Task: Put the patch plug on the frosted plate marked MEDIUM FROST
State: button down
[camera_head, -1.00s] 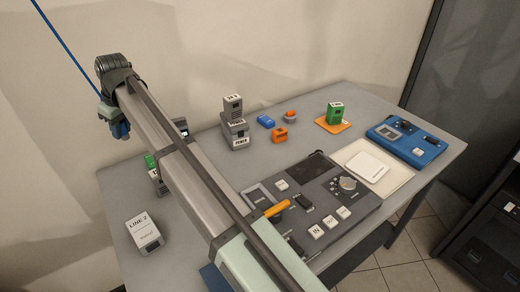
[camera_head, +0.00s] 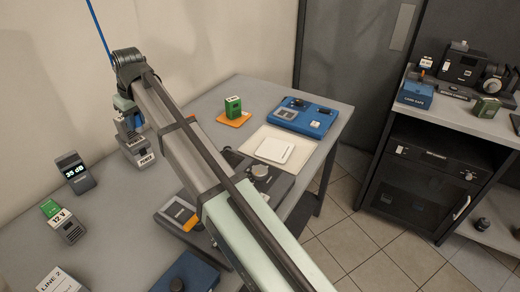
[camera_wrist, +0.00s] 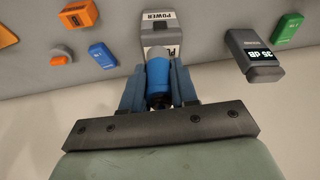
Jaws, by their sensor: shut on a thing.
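My gripper (camera_wrist: 158,95) is shut on a blue cylindrical piece with a pale end, seemingly the patch plug (camera_wrist: 158,82). In the head view my gripper (camera_head: 127,112) is at the upper left, by the stacked boxes, and hides most of the plug. A blue cable (camera_head: 96,22) runs from the top edge to my wrist. A white plate (camera_head: 275,150), seemingly the frosted plate, lies flat on a cream sheet (camera_head: 252,136) near the table's right side, well apart from my gripper. Its marking is unreadable here.
The POWER box (camera_head: 143,158) stands near my gripper. Behind the plate are a blue device (camera_head: 302,116) and a green block (camera_head: 233,106) on an orange pad (camera_head: 234,120). My arm crosses above a dark console (camera_head: 280,184). The 35 dB unit (camera_head: 75,172) stands at left.

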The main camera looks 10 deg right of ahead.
jog(key=w+d+m, duration=0.3)
jog(key=d, duration=1.3)
jog(key=m+t+h, duration=0.1)
jog(key=m+h, duration=0.1)
jog(key=m, duration=0.4)
send_over(273, 147)
jog(key=shift+s+d+f+n, duration=0.1)
jog(key=shift+s+f+n, duration=0.2)
jog(key=shift+f, duration=2.25)
jog(key=shift+s+f+n, duration=0.1)
jog(key=shift+f+n, duration=0.25)
jog(key=shift+f, duration=2.25)
jog(key=shift+s+d+f+n, duration=0.15)
jog(key=shift+f+n, duration=0.2)
jog(key=shift+f, duration=2.2)
jog(key=shift+a+f, duration=0.1)
jog(key=c, duration=0.9)
grip_release()
